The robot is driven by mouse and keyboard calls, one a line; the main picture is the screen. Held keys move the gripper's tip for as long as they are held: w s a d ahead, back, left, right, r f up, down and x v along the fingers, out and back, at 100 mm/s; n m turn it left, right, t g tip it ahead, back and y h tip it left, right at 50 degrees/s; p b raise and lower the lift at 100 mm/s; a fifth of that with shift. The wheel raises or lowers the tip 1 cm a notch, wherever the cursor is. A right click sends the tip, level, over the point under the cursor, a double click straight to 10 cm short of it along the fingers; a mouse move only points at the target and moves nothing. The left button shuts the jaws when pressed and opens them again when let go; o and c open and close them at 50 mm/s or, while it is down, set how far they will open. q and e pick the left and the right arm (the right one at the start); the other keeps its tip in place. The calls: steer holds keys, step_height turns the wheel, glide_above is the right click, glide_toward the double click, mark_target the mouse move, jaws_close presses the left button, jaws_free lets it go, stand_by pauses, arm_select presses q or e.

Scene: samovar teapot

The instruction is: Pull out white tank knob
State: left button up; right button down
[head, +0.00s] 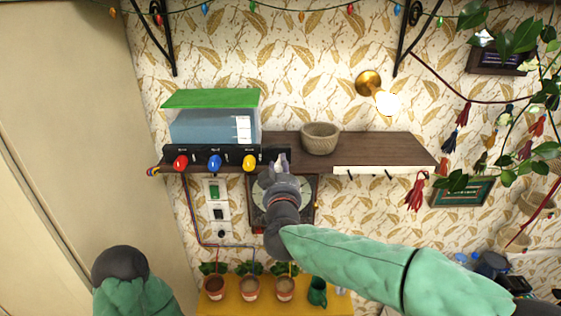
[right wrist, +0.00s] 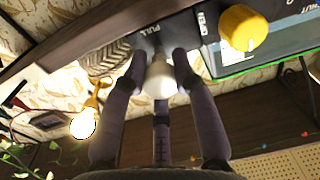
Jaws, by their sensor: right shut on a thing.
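The white tank knob (right wrist: 159,80) sits on the dark control panel under a PULL label in the right wrist view. My right gripper (right wrist: 160,75) has its fingers closed around the knob. In the head view my right gripper (head: 281,160) reaches up to the right end of the black panel (head: 198,158) and hides the white knob. Red (head: 180,162), blue (head: 215,163) and yellow (head: 250,162) knobs line the panel to its left; the yellow knob also shows in the right wrist view (right wrist: 243,30). My left gripper is out of view; only part of that arm shows.
A blue tank (head: 205,127) with a green lid stands above the panel. A woven basket (head: 320,138) sits on the wooden shelf (head: 385,148). A framed dial (head: 302,190) hangs behind my right gripper. Potted plants (head: 250,286) stand on a yellow surface below.

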steer(key=c, duration=1.2)
jaws_free()
steer(key=shift+s, duration=0.1)
steer(key=shift+c, duration=0.2)
steer(key=shift+s+r, duration=0.1)
steer(key=shift+s, duration=0.05)
steer(key=shift+s, duration=0.3)
steer(key=s, duration=1.1)
steer(key=shift+s+d, duration=0.15)
steer(key=shift+s, duration=0.1)
